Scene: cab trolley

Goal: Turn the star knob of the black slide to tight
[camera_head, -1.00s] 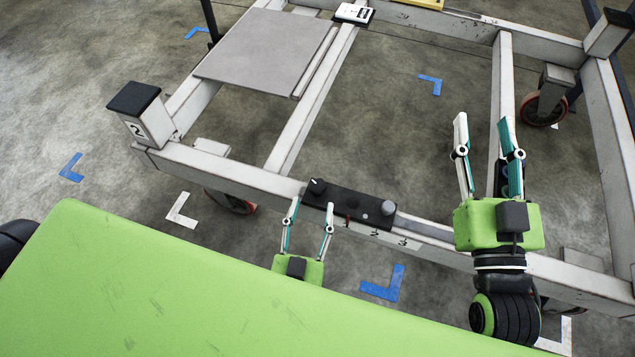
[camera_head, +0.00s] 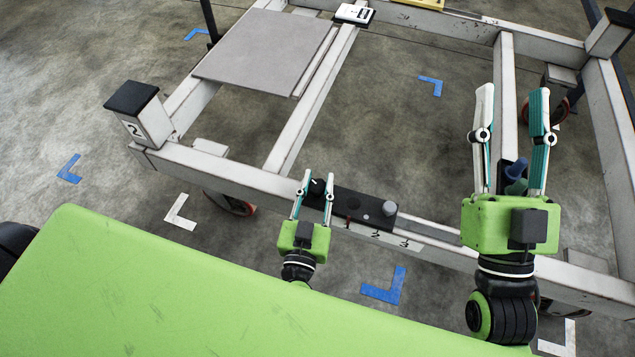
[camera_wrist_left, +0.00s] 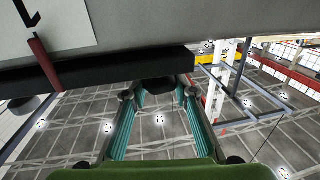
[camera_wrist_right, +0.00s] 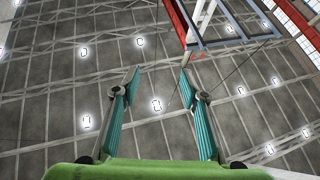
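The black slide (camera_head: 350,205) lies along the trolley's front rail. At its left end is a dark round knob (camera_head: 317,187) with a small white mark, which I take for the star knob; its exact setting is too small to tell. My left gripper (camera_head: 317,176) is open with its fingers on either side of this knob. In the left wrist view the dark knob (camera_wrist_left: 158,86) shows between the finger ends, and contact is not clear. My right gripper (camera_head: 512,92) is open and empty, raised over the right part of the front rail.
The slide also carries a red pin (camera_head: 349,209) and a grey knob (camera_head: 389,208), above numbers on the rail. A grey panel (camera_head: 265,50) lies on the frame at the back left. A corner post (camera_head: 147,118) stands left.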

